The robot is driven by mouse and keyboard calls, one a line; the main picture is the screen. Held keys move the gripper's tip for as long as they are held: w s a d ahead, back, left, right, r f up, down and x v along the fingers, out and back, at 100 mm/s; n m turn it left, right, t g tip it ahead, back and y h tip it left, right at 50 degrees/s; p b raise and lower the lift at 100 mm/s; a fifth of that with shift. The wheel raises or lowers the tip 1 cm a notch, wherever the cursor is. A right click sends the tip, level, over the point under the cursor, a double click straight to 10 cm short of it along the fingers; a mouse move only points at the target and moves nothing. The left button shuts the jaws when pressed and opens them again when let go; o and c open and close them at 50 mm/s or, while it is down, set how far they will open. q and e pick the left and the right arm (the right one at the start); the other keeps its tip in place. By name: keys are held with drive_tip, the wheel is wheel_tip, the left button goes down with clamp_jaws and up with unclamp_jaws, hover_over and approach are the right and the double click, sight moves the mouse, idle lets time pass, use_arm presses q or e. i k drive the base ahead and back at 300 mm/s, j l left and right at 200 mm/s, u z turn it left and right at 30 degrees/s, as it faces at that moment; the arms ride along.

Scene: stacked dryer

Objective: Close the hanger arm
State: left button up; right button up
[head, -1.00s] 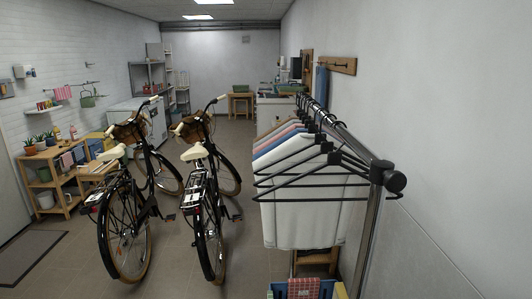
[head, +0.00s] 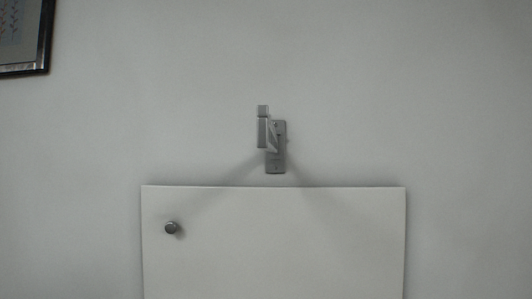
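A small grey metal fitting, which looks like the hanger arm (head: 262,128), is on the pale wall near the middle of the head view. Its upright wall plate (head: 277,158) sits just behind and to the right of it. The arm piece stands up past the plate's top and seems to stick out from the wall towards me. Its exact angle is hard to tell from straight in front. Neither of my grippers is in view, and nothing touches the fitting.
Below the fitting is a white panel (head: 280,245), perhaps a cabinet front, with a round metal knob (head: 170,228) at its upper left. Its lower part is cut off. A dark-framed picture (head: 22,35) hangs at the top left. The wall around the fitting is bare.

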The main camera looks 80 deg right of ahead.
sight(267, 136)
drive_tip(key=z, duration=2.6)
